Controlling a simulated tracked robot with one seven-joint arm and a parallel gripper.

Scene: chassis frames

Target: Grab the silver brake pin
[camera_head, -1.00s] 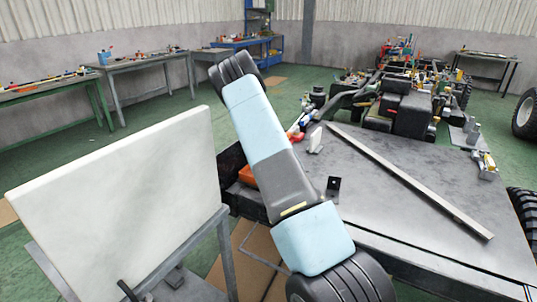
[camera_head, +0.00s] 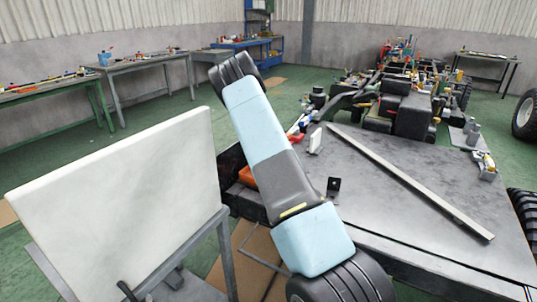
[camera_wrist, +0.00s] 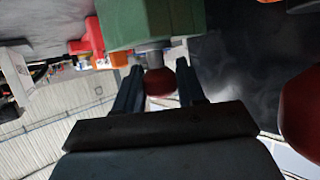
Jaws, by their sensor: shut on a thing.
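In the wrist view a short silver pin (camera_wrist: 152,58) with a round dark red knob (camera_wrist: 159,82) comes out from a green block (camera_wrist: 152,22). My gripper (camera_wrist: 158,76) has its two dark fingers on either side of the pin and knob, shut on it. The pin's far end is hidden by the green block. In the head view I cannot make out the pin or my gripper; my arm crosses the middle of the picture.
A white panel (camera_head: 115,205) stands at front left. In the wrist view a red rounded thing (camera_wrist: 303,115) is at right.

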